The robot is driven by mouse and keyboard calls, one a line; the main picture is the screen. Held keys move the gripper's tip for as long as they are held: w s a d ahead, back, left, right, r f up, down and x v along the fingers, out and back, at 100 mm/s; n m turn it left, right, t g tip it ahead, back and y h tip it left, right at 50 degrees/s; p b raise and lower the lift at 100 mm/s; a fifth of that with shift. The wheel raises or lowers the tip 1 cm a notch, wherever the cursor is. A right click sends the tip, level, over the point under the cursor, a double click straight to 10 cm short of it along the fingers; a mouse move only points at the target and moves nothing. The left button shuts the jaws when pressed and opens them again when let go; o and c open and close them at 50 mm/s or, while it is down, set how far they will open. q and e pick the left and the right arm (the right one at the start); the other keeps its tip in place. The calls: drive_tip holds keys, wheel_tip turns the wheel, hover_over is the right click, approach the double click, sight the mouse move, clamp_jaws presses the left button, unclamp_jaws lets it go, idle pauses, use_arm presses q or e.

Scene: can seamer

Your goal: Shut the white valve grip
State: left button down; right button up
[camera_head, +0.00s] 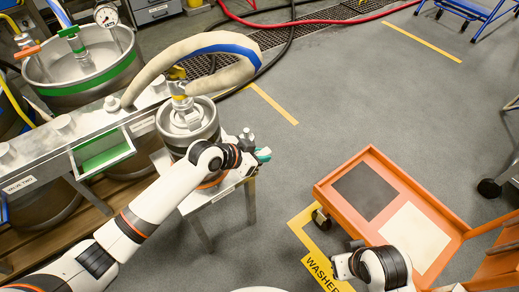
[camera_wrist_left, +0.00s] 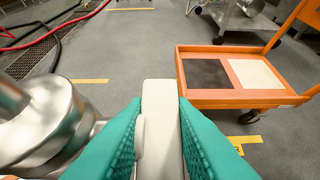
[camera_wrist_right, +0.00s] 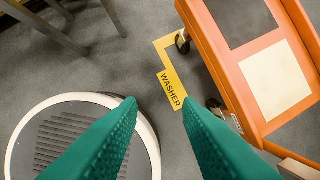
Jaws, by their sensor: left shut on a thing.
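The white valve grip (camera_wrist_left: 160,125) shows in the left wrist view as a pale upright bar between the two green fingers. My left gripper (camera_wrist_left: 158,115) is shut on it, with a finger along each side. In the head view my left gripper (camera_head: 263,155) is beside the steel keg (camera_head: 190,125), at the end of the metal bench. There the grip is mostly hidden by the gripper and wrist. My right gripper (camera_wrist_right: 161,105) is open and empty, its green fingers apart above the floor.
An orange cart (camera_head: 448,222) stands at the right, with a dark mat and a pale mat on it. A yellow WASHER floor mark (camera_wrist_right: 172,90) lies beside it. A beige hose (camera_head: 180,55) arches over to the keg. Open grey floor lies between bench and cart.

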use_arm(q)
drive_tip(key=g+y+p, duration=0.1)
drive_tip(key=p, duration=0.2)
drive_tip(key=shift+r, duration=0.1)
drive_tip(key=shift+w, duration=0.1)
use_arm(e)
wheel_tip(320, 180, down, 14)
drive_tip(key=shift+g, duration=0.4)
drive_tip(key=shift+a+f, duration=0.1)
use_arm(q)
drive_tip(key=c, duration=1.5)
unclamp_jaws()
